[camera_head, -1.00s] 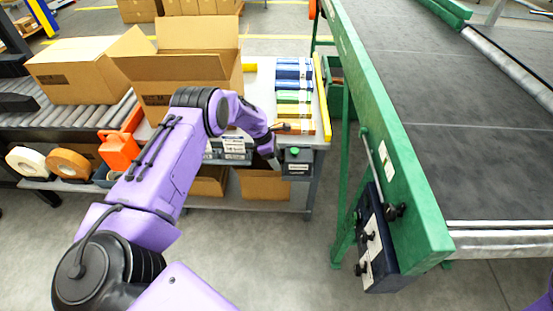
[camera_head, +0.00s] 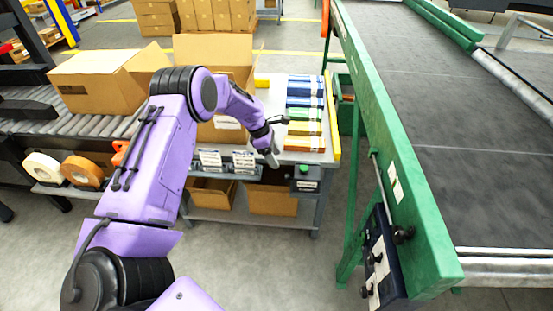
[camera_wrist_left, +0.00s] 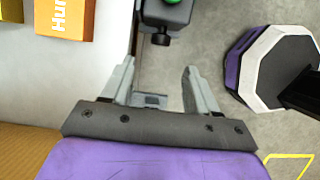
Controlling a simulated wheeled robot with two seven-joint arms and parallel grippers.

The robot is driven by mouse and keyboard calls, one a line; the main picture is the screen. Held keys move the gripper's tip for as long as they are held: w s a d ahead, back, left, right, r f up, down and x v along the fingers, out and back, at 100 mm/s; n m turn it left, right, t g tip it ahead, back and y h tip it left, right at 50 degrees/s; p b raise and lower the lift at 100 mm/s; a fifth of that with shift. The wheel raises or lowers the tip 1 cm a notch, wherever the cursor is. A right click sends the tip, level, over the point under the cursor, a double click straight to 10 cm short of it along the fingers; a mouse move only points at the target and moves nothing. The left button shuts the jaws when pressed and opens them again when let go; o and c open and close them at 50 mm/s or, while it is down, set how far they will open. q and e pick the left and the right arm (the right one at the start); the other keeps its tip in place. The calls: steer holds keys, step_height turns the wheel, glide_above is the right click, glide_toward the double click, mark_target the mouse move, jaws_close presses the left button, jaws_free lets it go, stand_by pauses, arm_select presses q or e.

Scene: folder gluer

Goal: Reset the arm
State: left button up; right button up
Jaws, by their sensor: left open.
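My purple left arm (camera_head: 160,150) reaches in from the left in the head view. Its gripper (camera_head: 272,158) hangs at the front edge of the packing table (camera_head: 315,158), just left of a dark control box with a green button (camera_head: 305,178). In the left wrist view the gripper (camera_wrist_left: 158,85) is open, its two grey fingers apart with nothing held between them. The control box with its green button (camera_wrist_left: 170,12) shows beyond the fingers. My right gripper is not in view.
Several coloured stacks (camera_head: 304,115) lie on the table, with an open carton (camera_head: 215,50) behind my arm. A roller conveyor with a closed-in box (camera_head: 100,82) is at left. A green-framed belt conveyor (camera_head: 400,180) stands at right. Grey floor (camera_head: 260,250) is clear in front.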

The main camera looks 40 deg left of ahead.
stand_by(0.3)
arm_select(q)
steer(key=s+d+f+m+y+p, duration=0.2)
steer(key=s+d+f+m+y, duration=0.4)
steer(key=s+f, duration=0.85)
steer(key=s+d+r+m, duration=0.1)
steer(key=s+d+m, duration=0.1)
steer(key=s+m, duration=0.4)
steer(key=s+d+r+m+t+y, duration=0.1)
steer(key=s+m, duration=0.4)
steer(key=s, duration=1.2)
steer(key=shift+d+r+m+p, duration=0.4)
steer(key=shift+d+r+p, duration=0.1)
steer(key=shift+d, duration=0.7)
steer(key=shift+w, duration=0.1)
